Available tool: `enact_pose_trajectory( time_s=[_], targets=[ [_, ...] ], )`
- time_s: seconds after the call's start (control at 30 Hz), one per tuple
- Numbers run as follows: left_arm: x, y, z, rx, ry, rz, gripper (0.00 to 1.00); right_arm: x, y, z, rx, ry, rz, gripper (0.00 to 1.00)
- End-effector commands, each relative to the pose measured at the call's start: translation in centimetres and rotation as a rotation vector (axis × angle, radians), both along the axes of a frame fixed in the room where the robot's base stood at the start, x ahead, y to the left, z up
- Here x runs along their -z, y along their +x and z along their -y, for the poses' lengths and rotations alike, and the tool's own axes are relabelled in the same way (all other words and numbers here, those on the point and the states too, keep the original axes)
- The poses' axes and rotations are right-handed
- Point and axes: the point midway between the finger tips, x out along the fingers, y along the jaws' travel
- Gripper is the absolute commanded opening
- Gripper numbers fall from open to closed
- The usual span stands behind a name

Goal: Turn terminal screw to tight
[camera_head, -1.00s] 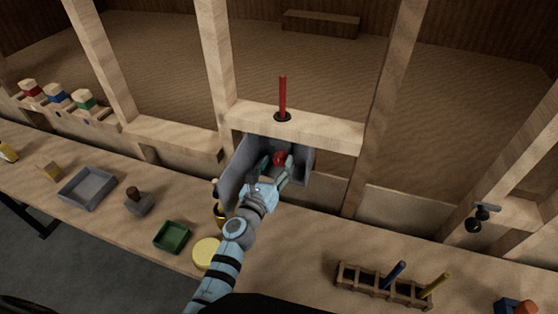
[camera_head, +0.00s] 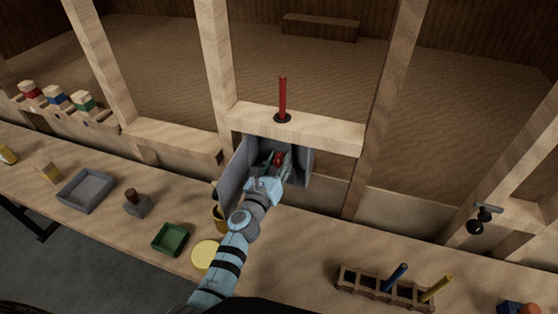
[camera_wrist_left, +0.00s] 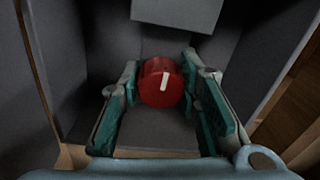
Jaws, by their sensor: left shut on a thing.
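The terminal screw is a red round knob (camera_wrist_left: 161,84) with a white mark that points nearly straight up, leaning slightly right in the left wrist view. In the head view the knob (camera_head: 279,158) sits inside an open grey box (camera_head: 304,163) below a wooden crossbeam. My left gripper (camera_wrist_left: 160,80) is shut on the knob, with one green-padded finger on each side of it. In the head view my left gripper (camera_head: 278,161) reaches into the box from below and hides part of it. My right gripper is not in view.
The box's grey door (camera_head: 235,175) stands open left of my arm. A red wire (camera_head: 283,97) rises from the crossbeam (camera_head: 325,132) above. On the bench are a green tray (camera_head: 170,239), a yellow disc (camera_head: 204,254) and a wooden rack (camera_head: 365,286).

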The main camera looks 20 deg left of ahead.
Motion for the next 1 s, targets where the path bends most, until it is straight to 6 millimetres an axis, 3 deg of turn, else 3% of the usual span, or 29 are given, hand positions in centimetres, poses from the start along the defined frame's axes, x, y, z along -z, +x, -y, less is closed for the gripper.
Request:
enact_pose_trajectory(
  time_s=[0.37, 1.0],
  targets=[
    [-0.02, -0.01, 0.03, 0.0, 0.165, 0.01, 0.03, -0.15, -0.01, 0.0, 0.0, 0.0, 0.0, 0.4],
    [-0.03, -0.02, 0.18, 0.001, 0.754, 0.049, 0.03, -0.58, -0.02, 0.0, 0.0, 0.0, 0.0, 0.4]
  ],
)
